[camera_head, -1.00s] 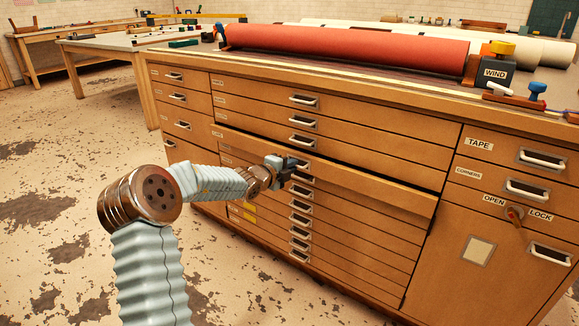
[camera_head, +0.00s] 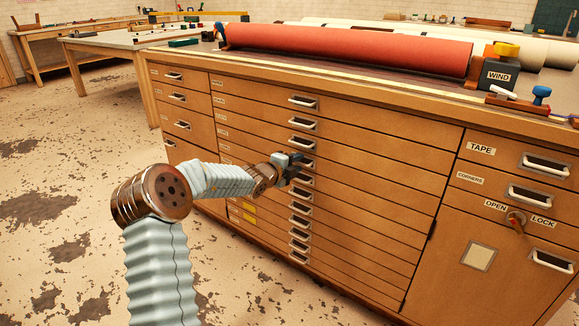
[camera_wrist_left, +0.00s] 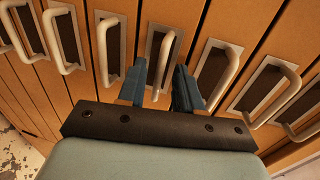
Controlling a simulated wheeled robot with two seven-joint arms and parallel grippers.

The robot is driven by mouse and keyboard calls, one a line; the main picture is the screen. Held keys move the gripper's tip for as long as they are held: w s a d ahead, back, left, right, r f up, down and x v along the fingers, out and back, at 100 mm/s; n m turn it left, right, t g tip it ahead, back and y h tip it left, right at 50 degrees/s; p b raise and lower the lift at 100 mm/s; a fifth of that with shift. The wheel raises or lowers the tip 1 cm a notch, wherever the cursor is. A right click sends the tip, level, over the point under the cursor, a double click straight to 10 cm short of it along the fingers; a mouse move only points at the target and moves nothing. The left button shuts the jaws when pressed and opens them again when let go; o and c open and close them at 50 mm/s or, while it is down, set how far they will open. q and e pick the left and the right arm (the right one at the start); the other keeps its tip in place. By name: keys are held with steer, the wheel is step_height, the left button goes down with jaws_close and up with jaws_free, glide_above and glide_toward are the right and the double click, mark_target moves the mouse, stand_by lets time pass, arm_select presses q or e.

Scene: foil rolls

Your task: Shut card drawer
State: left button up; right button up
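The drawer cabinet is a wide wooden unit. The card drawer (camera_head: 365,184), a shallow wooden front in the middle column, appears flush with the fronts around it. My left gripper (camera_head: 297,161) is at the middle column's line of handles, in front of this drawer, and partly hides its handle. In the left wrist view, the two blue-grey fingers (camera_wrist_left: 158,88) are apart, with a pale handle (camera_wrist_left: 155,50) showing in the gap between them. I cannot tell whether a finger touches the drawer front. My right gripper is not in view.
A red roll (camera_head: 345,49) lies on the cabinet top, beside a dark block labelled WIND (camera_head: 498,75). An OPEN/LOCK knob (camera_head: 516,219) is on the right-hand door. Other handles sit close above and below my gripper. Clear floor (camera_head: 60,200) lies at the left.

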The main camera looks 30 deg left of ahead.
arm_select(q)
steer(key=v, duration=1.3)
steer(key=shift+s, duration=0.25)
steer(key=shift+r, duration=0.1)
steer(key=s+d+f+m+g+h, duration=0.1)
steer(key=s+d+f+m+g, duration=0.3)
steer(key=d+f+m, duration=0.4)
steer(key=s+d+f+m+g+h, duration=0.25)
steer(key=d+f+m, duration=0.35)
steer(key=f, duration=0.4)
steer(key=s+d+f+m+g, duration=0.4)
steer(key=d+f+m, duration=0.2)
steer(key=f+m, duration=0.25)
steer(key=s+d+f+m+g, duration=0.2)
steer(key=s+d+f+m, duration=0.4)
steer(key=m, duration=0.8)
steer(key=s+d+f+m+g, duration=0.2)
steer(key=s+d+f+m, duration=0.4)
steer(key=s+m, duration=0.5)
steer(key=d+m, duration=0.1)
steer(key=m, duration=0.2)
steer(key=shift+f+m+y, duration=0.15)
steer(key=shift+m+y, duration=0.2)
